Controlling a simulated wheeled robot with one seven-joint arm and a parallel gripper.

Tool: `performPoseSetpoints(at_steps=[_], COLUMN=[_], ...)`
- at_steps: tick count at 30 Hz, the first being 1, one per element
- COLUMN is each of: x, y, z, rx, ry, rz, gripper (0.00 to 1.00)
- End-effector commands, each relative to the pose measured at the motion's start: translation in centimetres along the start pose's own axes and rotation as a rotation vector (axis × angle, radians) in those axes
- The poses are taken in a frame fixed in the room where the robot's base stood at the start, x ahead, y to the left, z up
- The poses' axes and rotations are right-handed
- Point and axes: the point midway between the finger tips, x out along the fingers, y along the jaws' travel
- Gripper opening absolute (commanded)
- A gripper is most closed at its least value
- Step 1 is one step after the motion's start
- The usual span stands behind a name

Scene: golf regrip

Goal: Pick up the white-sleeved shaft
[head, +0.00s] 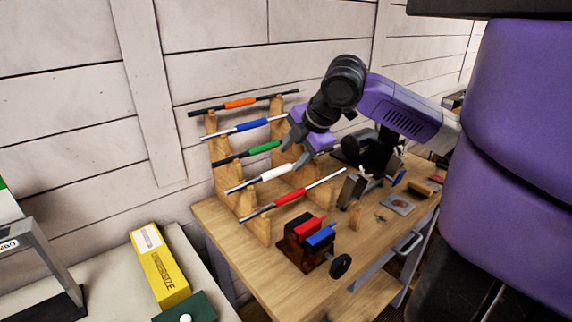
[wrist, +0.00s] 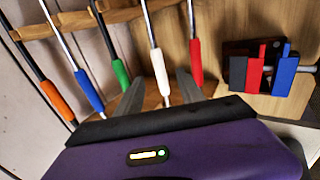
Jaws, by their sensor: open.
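The white-sleeved shaft (head: 275,172) rests across a stepped wooden rack, below the green-sleeved shaft and above the red-sleeved one. Its white sleeve (wrist: 160,72) also shows in the wrist view, in line with the gap between my two fingers. My gripper (head: 294,162) is open and empty, reaching in from the right close to the white sleeve. The fingers (wrist: 160,80) show on either side of the sleeve in the wrist view. I cannot tell how far they are from it in depth. Part of the shaft is hidden behind my gripper in the head view.
Shafts with green (head: 264,147), red (head: 291,197), blue (head: 251,125) and orange (head: 240,102) sleeves share the wooden rack (head: 222,167). A vise with red and blue jaws (head: 307,240) stands in front on the workbench (head: 272,284). A yellow box (head: 160,269) stands at left.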

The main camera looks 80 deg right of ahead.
Motion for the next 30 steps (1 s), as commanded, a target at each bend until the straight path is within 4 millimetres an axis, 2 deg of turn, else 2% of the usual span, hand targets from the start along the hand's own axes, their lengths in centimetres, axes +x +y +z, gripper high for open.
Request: performPoseSetpoints(at_steps=[13, 17, 23, 26, 30], x=[5.5, 6.3, 6.4, 6.3, 6.3], y=[0.2, 0.2, 0.2, 0.2, 0.2], z=[0.0, 0.0, 0.0, 0.0, 0.0], rx=[0.001, -0.001, -0.001, -0.001, 0.000], ry=[0.000, 0.000, 0.000, 0.000, -0.001], rz=[-0.002, -0.001, 0.000, 0.000, -0.001], gripper=[0.45, 0.45, 0.45, 0.29, 0.02])
